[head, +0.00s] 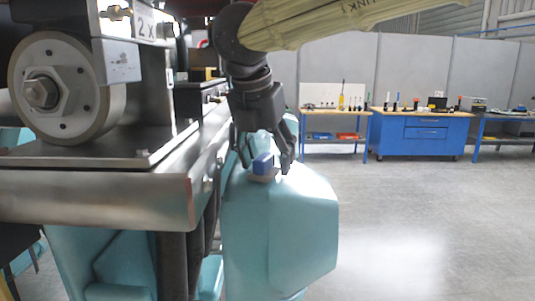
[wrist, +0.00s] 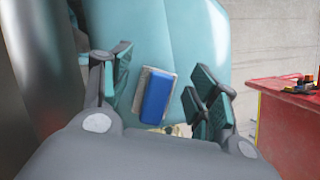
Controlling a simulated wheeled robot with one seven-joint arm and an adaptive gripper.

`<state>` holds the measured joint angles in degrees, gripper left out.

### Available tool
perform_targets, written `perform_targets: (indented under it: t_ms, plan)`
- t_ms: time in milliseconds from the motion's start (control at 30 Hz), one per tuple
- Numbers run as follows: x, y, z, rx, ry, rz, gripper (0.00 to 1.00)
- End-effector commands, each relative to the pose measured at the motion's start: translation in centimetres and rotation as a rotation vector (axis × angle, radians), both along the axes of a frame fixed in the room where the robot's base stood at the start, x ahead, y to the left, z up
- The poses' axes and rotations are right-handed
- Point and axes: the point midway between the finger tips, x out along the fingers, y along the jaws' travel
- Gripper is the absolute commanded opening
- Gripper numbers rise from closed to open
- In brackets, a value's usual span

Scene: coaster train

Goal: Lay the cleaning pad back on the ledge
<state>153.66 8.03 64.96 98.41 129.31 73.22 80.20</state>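The cleaning pad (head: 263,164) is a small block, blue on top with a greyish-beige layer under it. It sits on the rounded top of a teal train body (head: 305,215). In the wrist view the pad (wrist: 157,96) lies slightly tilted between my fingers, with a gap on both sides. My gripper (head: 266,160) points down over the pad and is open around it. Its fingers also show in the wrist view (wrist: 162,68), apart from each other. No separate ledge is clearly marked; which surface is the ledge I cannot tell.
A steel track beam (head: 90,200) with a large wheel (head: 65,88) stands close on the left. A blue cabinet (head: 422,135) and tool tables (head: 335,125) stand far back. The floor (head: 430,220) on the right is clear. A red-topped table (wrist: 290,105) shows in the wrist view.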

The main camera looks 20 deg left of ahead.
Motion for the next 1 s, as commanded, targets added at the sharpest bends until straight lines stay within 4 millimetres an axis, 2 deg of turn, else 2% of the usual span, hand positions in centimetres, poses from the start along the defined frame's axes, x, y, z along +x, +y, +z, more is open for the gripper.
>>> perform_targets:
  t_ms: [233, 367, 800, 1000]
  plan:
    - [0.0, 0.0, 0.2, 0.001, -0.001, -0.001, 0.6]
    - [-0.4, 0.1, 1.1, 0.001, -0.002, -0.001, 0.6]
    - [-3.3, 0.4, 8.0, 0.002, -0.003, 0.0, 0.6]
    - [-4.3, 0.6, 10.3, 0.002, -0.002, 0.0, 0.6]
